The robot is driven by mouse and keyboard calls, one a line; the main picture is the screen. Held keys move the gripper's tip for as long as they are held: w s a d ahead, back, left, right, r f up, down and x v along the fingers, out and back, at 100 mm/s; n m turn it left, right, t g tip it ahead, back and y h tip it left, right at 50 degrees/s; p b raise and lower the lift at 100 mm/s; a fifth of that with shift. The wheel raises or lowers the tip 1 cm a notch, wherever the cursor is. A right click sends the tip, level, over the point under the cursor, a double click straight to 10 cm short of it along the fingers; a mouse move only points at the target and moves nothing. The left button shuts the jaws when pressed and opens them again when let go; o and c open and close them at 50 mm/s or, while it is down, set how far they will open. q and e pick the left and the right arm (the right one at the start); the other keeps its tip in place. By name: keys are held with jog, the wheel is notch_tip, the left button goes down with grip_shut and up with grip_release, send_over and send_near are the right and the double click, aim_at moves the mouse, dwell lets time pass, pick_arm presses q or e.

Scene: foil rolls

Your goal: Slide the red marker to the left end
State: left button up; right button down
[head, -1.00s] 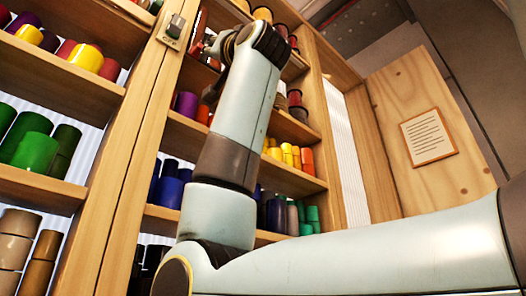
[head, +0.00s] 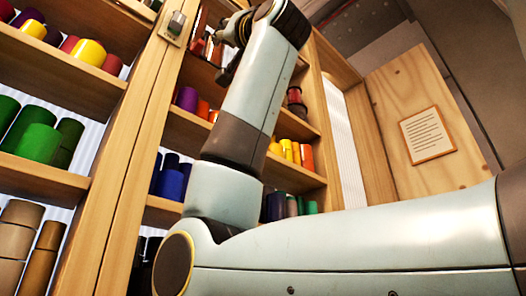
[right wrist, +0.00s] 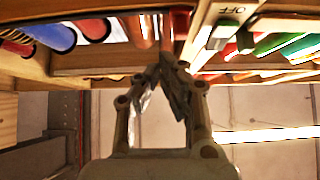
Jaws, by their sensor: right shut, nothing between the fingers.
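I cannot make out the red marker for certain. In the right wrist view a red upright piece (right wrist: 180,22) stands just beyond my fingertips, beside an orange-brown roll; I cannot tell whether it is the marker or a foil roll. My right gripper (right wrist: 168,62) is shut and empty, its fingertips close to the shelf front. In the head view my right gripper (head: 226,72) is small and dark at the upper shelf, partly hidden by my wrist. Whether it touches anything is unclear. My left gripper is in neither view.
A wooden rack holds colored foil rolls, such as green (head: 38,142), yellow (head: 88,52) and blue (head: 171,184). A wooden panel (head: 430,170) bears a notice.

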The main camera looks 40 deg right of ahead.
jog(key=b+v, duration=0.3)
jog(key=v, duration=0.1)
jog(key=shift+s+f, duration=0.3)
